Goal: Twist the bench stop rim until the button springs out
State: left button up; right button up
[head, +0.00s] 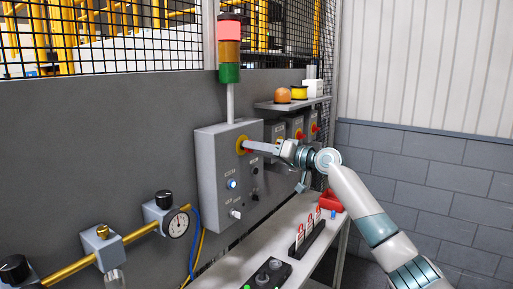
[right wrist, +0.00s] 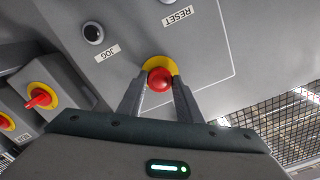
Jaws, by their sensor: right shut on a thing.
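The bench stop is a red mushroom button (right wrist: 160,80) on a yellow round plate (right wrist: 161,63). It sits on the front of a grey control box (head: 214,165); the yellow plate (head: 241,145) also shows in the head view, with the button mostly hidden by the fingers. My right gripper (head: 248,146) reaches in from the right, level with the button. In the right wrist view the fingers of my right gripper (right wrist: 159,88) stand on both sides of the red button and are shut on it. My left gripper is not in view.
A lit button (head: 232,184) and a selector switch (head: 235,213) sit lower on the box. A bench (head: 255,255) below carries a rack (head: 308,236). A signal tower (head: 229,45) stands above.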

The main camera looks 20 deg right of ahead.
jog(key=shift+r+m+p, duration=0.1)
jog(key=shift+m+p, duration=0.25)
jog(key=shift+m, duration=0.85)
jog(key=o, duration=0.8)
jog(key=shift+o, duration=1.2)
jog(key=shift+w, duration=0.1)
jog(key=b+v, duration=0.7)
jog(key=v, duration=1)
